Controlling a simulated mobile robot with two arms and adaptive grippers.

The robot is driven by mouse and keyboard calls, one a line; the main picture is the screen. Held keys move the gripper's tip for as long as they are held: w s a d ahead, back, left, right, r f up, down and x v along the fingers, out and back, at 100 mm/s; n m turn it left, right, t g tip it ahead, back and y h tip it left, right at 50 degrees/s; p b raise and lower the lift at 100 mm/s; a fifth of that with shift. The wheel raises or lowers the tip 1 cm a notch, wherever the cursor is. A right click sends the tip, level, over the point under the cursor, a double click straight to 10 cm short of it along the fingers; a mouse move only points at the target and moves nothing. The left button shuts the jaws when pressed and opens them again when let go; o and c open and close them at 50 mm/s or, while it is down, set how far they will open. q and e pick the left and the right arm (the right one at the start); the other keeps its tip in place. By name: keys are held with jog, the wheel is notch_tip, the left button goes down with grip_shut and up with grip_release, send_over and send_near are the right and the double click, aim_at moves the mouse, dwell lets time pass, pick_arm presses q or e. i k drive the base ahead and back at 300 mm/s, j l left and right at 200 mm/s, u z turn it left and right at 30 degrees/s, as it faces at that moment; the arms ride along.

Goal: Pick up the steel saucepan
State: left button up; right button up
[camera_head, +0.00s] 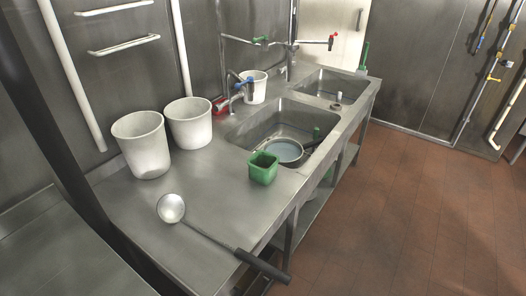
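A round steel saucepan (285,151) sits in the nearer sink basin (262,122), towards its front right corner. Its inside looks pale grey-blue, and a dark handle seems to reach from it to the upper right, towards the basin's rim. The near side of the pan is partly hidden by the sink's front edge and a green container. Neither of my grippers shows in the head view.
The green container (263,168) stands on the counter beside the basin. A long ladle (171,208) lies at the front, its dark handle overhanging the edge. White buckets (142,145) (188,123) stand at the back. Red floor (420,200) on the right is clear.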

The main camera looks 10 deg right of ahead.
aim_at(290, 152)
jog(key=i+l, duration=0.15)
jog(key=l, duration=0.2)
jog(key=i+l, duration=0.15)
jog(key=l, duration=0.2)
jog(key=i+l+u, duration=0.1)
jog(key=l, duration=0.25)
jog(key=i+l, duration=0.15)
jog(key=l, duration=0.2)
jog(key=i+l, duration=0.15)
jog(key=l, duration=0.2)
jog(key=u, duration=0.05)
